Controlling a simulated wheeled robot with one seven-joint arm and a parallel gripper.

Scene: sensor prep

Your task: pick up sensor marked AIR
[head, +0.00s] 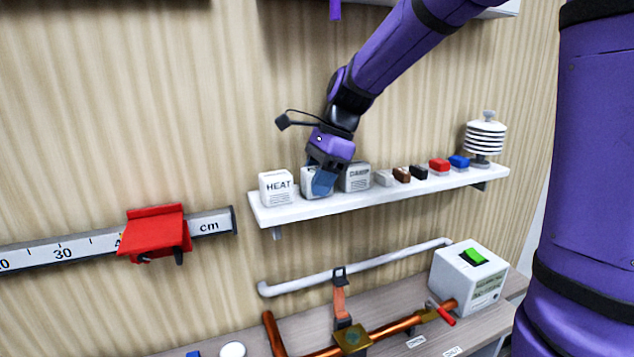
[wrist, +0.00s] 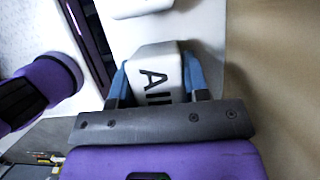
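The white sensor marked AIR (wrist: 158,75) stands on the shelf. My gripper (wrist: 157,80) has one blue finger on each side of this sensor. The fingers lie very close to its sides; whether they press on it is unclear. In the head view my gripper (head: 322,182) reaches down over the AIR sensor (head: 307,184) and covers much of it.
On the white shelf (head: 340,208), the HEAT sensor (head: 276,188) stands left and a grey-fronted DAMP sensor (head: 356,177) stands close on the right. Further right are several small coloured blocks and a white finned sensor (head: 485,138). A pipe (head: 355,268) runs below.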

